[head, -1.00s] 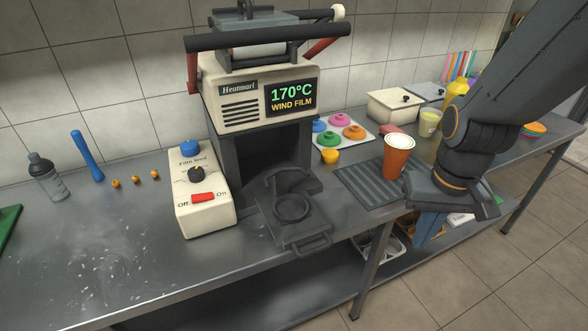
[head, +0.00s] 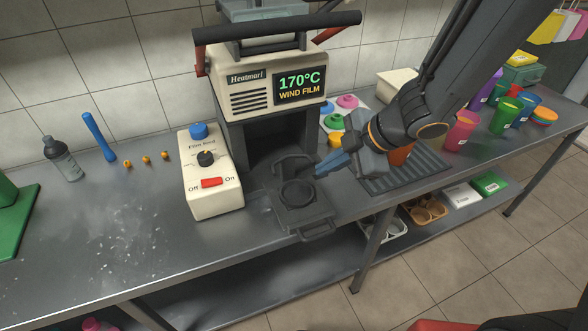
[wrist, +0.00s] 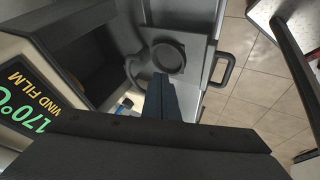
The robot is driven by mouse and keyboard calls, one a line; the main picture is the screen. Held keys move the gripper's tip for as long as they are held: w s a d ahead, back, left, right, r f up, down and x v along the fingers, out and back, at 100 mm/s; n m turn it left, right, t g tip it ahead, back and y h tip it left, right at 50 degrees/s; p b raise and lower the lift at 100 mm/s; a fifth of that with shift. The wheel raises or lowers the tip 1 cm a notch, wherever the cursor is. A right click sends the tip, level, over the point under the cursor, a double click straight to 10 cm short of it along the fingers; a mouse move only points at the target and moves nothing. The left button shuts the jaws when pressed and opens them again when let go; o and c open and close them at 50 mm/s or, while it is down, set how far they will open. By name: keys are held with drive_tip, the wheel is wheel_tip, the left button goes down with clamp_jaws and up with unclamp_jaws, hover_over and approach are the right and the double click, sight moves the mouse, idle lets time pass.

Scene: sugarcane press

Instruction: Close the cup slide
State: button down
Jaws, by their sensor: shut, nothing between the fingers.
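The cup slide (head: 287,213) is a dark grey tray with a round ring and a front handle (head: 321,229). It is pulled out of the front of the cream sealing machine (head: 247,93), and its ring is empty. In the wrist view the slide's ring (wrist: 168,57) and handle (wrist: 226,70) show ahead of the fingers. My gripper (head: 322,170) has blue fingers, shut and empty, and hangs just right of the slide, near its back part. In the wrist view the fingertips (wrist: 162,78) overlap the near edge of the slide; I cannot tell whether they touch it.
An orange cup (head: 400,154) stands on a ribbed mat (head: 420,168), partly behind my arm. A control box (head: 213,180) stands left of the slide. Colored lids (head: 346,102) lie right of the machine.

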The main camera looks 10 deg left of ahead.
drive_tip(key=b, duration=0.2)
approach(283, 180)
drive_tip(key=s+f, duration=0.2)
drive_tip(key=f, duration=0.1)
drive_tip(key=shift+s+a+f, duration=0.1)
drive_tip(key=shift+s+f, duration=0.1)
drive_tip(key=shift+s, duration=0.05)
drive_tip(key=shift+w+a+r+p, duration=0.15)
drive_tip(key=shift+w+a+p, duration=0.45)
drive_tip(key=shift+w, duration=0.45)
drive_tip(key=shift+w+a, duration=0.45)
drive_tip(key=shift+w, duration=0.25)
